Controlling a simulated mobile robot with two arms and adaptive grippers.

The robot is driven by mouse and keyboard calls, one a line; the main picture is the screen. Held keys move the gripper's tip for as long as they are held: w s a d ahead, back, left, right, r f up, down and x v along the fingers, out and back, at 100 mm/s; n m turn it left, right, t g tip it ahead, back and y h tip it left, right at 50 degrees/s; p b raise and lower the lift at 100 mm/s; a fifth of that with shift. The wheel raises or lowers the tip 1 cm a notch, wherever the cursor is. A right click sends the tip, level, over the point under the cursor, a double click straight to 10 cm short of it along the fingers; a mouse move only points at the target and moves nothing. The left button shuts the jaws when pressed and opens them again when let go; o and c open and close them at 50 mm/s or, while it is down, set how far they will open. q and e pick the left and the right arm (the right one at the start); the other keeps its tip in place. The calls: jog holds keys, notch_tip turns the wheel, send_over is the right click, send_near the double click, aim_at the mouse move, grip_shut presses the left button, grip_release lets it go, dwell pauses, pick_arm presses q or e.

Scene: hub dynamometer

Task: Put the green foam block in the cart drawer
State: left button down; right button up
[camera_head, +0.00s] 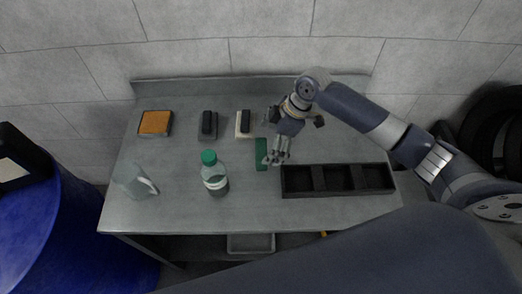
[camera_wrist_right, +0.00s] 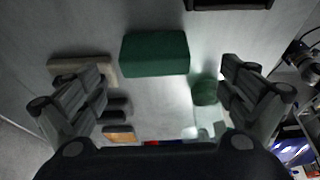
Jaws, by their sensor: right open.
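The green foam block (camera_head: 261,154) lies on the grey table, left of the black tray. In the right wrist view the green foam block (camera_wrist_right: 155,53) is ahead of my fingers, roughly between their lines. My right gripper (camera_head: 275,160) is open and empty, just right of the block in the head view; its two spread fingers also show in the right wrist view (camera_wrist_right: 165,72). I cannot tell its exact height above the block. No cart drawer can be made out for certain; a grey tray-like thing (camera_head: 250,243) shows below the table's front edge. My left gripper is not in view.
A black three-compartment tray (camera_head: 337,191) stands right of the block. A green-capped bottle (camera_head: 214,181) and a clear jug (camera_head: 130,181) stand to the left. The front middle is clear.

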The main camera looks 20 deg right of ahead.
aim_at(263, 149)
jog(key=shift+w+a+f, duration=0.15)
jog(key=shift+f, duration=0.25)
jog(key=shift+w+f, duration=0.1)
jog(key=shift+f, duration=0.15)
jog(key=p+x, duration=0.1)
jog(key=x, duration=0.3)
jog(key=shift+w+a+p, duration=0.1)
jog(key=shift+p, duration=0.3)
jog(key=shift+w+a+f, duration=0.15)
jog(key=shift+f, duration=0.25)
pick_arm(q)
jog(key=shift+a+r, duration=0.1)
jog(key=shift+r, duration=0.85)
pick_arm(e)
jog(key=c, duration=1)
jog(key=shift+c, duration=0.2)
